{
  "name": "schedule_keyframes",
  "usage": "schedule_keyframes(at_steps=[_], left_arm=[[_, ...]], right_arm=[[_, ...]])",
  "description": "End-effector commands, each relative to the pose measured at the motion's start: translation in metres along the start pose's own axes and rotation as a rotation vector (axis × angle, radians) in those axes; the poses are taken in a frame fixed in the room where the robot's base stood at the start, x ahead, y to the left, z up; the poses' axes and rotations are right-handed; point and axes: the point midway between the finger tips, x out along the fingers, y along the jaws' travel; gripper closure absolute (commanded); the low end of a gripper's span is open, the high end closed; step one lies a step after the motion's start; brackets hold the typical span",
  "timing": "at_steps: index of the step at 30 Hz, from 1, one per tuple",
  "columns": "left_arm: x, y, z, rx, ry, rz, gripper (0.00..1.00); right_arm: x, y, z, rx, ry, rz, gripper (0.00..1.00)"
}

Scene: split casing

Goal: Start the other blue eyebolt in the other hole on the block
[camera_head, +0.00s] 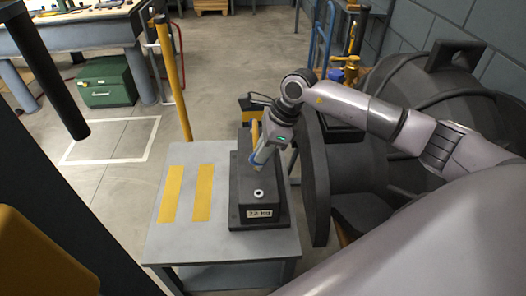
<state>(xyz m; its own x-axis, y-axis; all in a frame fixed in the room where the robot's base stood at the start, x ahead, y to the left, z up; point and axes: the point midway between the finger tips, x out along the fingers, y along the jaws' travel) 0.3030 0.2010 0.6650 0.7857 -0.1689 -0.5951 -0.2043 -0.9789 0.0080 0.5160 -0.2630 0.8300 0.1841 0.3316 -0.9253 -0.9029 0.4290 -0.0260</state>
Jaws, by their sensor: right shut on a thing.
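The dark block (240,209) stands on the grey table, with a white label (259,213) on its front. A hole with a pale ring-shaped rim (258,194) shows on its top, near the front. My right gripper (259,163) points down over the rear part of the block's top, behind that hole. It is shut on the blue eyebolt, which is small and mostly hidden between the fingers. Whether the eyebolt touches the block I cannot tell. The other hole and the other eyebolt cannot be made out. My left gripper is not in view.
Two yellow strips (186,194) mark the otherwise clear left part of the grey table (218,242). A yellow post (173,80) rises behind its left edge. A large dark round casing (375,160) stands close on the right, beside my right arm.

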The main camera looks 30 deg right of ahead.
Motion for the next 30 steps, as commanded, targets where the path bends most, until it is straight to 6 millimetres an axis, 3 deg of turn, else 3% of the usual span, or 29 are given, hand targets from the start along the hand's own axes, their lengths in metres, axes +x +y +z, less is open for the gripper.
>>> schedule_keyframes(at_steps=[8, 24, 30], left_arm=[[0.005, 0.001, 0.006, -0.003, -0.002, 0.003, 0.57], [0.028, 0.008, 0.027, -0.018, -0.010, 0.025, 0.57], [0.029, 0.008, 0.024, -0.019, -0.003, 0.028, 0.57]], right_arm=[[0.011, -0.001, -0.005, 0.019, 0.000, -0.005, 1.00], [0.074, 0.001, -0.030, 0.017, 0.000, -0.004, 1.00], [0.081, 0.001, -0.033, 0.017, -0.001, -0.005, 1.00]])
